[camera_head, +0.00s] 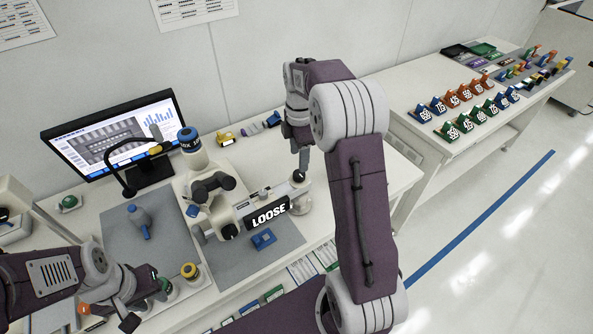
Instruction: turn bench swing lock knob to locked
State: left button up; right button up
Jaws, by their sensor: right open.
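A microscope (208,192) stands on the bench, with a swing arm bearing a black sign (268,213) that reads LOOSE. A dark round knob (299,176) sits at the right end of this arm, above a pale round base. Another dark knob (229,231) is at the sign's left; I cannot tell for certain which is the lock knob. My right gripper (302,168) points down just above the right-hand knob, open; its fingertips are small and contact is unclear. My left gripper (140,300) is low at the left, by the bench's front edge; its jaws are unclear.
A monitor (115,132) stands at the back left. Yellow and green buttons (189,270) are near my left gripper. A side table (440,75) at the right holds numbered stands. The right floor is clear.

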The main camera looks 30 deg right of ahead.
aim_at(299, 173)
notch_tip(299, 173, down, 7)
jog(key=shift+f+p, duration=0.2)
jog(key=shift+p, duration=0.1)
grip_shut()
